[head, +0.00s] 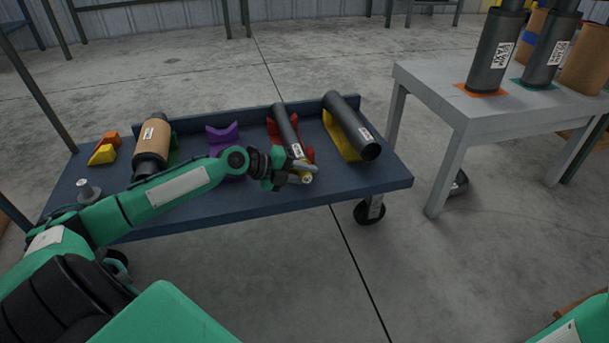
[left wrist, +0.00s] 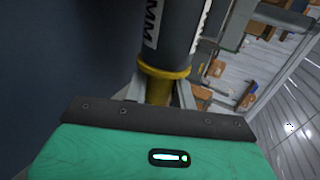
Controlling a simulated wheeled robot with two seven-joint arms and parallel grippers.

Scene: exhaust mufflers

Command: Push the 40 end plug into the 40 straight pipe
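The straight pipe (head: 287,128) is a slim dark tube with a white label. It lies in a red cradle (head: 307,154) on the blue cart, its near end toward me. The yellow end plug (head: 306,178) is at that near end. In the left wrist view its flange (left wrist: 163,72) sits against the pipe's end (left wrist: 180,30), in line with it as far as I can tell. My left gripper (head: 298,173) is at the plug, with its fingers on both sides of the stem, shut on it. How deep the plug goes is hidden. My right gripper is out of view.
The blue cart (head: 225,204) also holds a thicker dark pipe (head: 347,122) in a yellow cradle, an empty purple cradle (head: 223,136), a brown-and-black muffler (head: 153,142) and small orange and yellow blocks. A grey table (head: 440,88) with upright mufflers stands to the right.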

